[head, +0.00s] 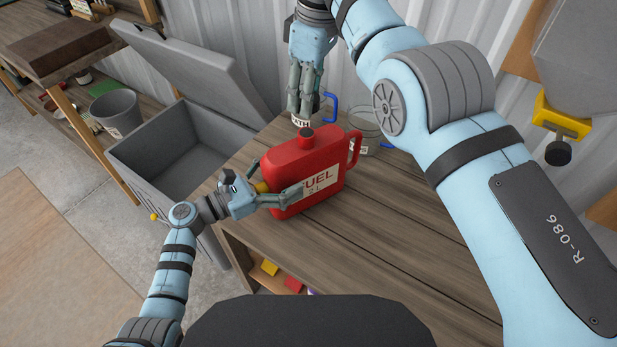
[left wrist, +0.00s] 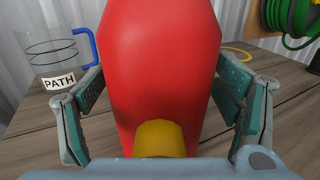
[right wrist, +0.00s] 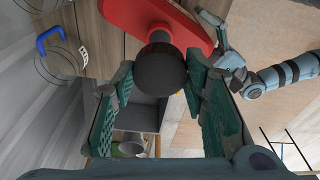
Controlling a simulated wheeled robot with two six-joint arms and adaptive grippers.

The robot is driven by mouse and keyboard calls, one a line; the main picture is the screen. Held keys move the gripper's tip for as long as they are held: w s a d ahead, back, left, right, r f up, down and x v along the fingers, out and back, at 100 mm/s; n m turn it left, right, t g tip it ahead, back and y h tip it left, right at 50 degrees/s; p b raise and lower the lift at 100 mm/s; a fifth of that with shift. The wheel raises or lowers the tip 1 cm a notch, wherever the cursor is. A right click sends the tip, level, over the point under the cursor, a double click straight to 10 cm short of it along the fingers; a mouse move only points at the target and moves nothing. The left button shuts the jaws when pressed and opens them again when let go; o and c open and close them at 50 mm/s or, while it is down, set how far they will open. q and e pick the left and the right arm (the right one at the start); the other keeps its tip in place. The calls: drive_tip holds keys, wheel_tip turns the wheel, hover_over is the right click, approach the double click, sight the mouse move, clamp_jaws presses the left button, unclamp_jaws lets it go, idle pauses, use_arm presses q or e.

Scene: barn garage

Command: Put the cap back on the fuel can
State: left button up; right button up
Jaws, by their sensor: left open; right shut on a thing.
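The red fuel can (head: 295,160) stands upright on the wooden bench, with a short neck (head: 306,140) on top and a handle at its right. My right gripper (head: 300,118) points down just above the neck. In the right wrist view it is shut on a dark round cap (right wrist: 161,72), which overlaps the can (right wrist: 125,12) in the picture; whether they touch is unclear. My left gripper (head: 275,182) is open, its fingers on either side of the can (left wrist: 160,60). A yellow round part (left wrist: 158,138) shows between its palm and the can.
A grey lidded bin (head: 138,160) stands open at left. The bench front right (head: 390,220) is bare.

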sight(307, 133)
use_arm(q)
drive_tip(key=shift+w+d, duration=0.25)
drive_tip(key=shift+d, duration=0.15)
drive_tip(key=shift+c, duration=0.2)
drive_tip(key=c, duration=1.7)
use_arm(e)
drive_tip(key=shift+f, duration=2.5)
drive_tip(key=shift+f, duration=0.9)
drive_tip(key=shift+f, duration=0.5)
use_arm(q)
clamp_jaws()
use_arm(e)
drive_tip(key=m, duration=0.3)
